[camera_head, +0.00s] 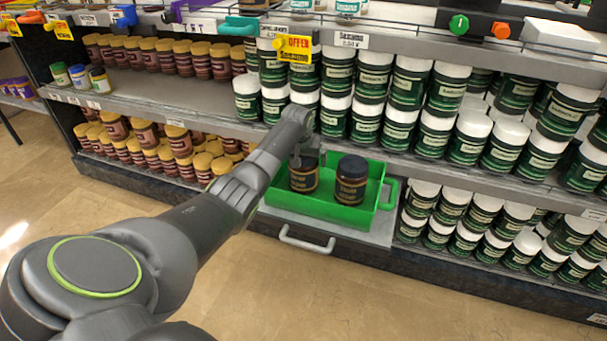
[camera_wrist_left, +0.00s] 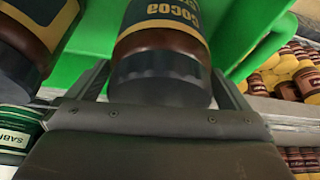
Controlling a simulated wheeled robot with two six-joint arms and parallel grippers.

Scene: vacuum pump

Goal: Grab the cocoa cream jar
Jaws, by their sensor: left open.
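The cocoa cream jar (camera_head: 304,176) stands in a green tray (camera_head: 335,216), at the left of two dark-lidded jars. In the left wrist view the jar (camera_wrist_left: 165,45) appears upside down, with "COCOA" readable on its label. My left gripper (camera_head: 303,155) is at the top of this jar, its hand hiding part of the lid in the head view. In the left wrist view the open gripper (camera_wrist_left: 162,85) has one finger on each side of the dark lid. Contact with the lid cannot be told. My right gripper is not in view.
A second dark-lidded jar (camera_head: 350,182) stands close to the right of the cocoa jar in the tray. Shelves with many green, white-lidded jars (camera_head: 470,140) lie right and behind. Brown, yellow-lidded jars (camera_head: 185,145) fill the left shelves. The floor in front is clear.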

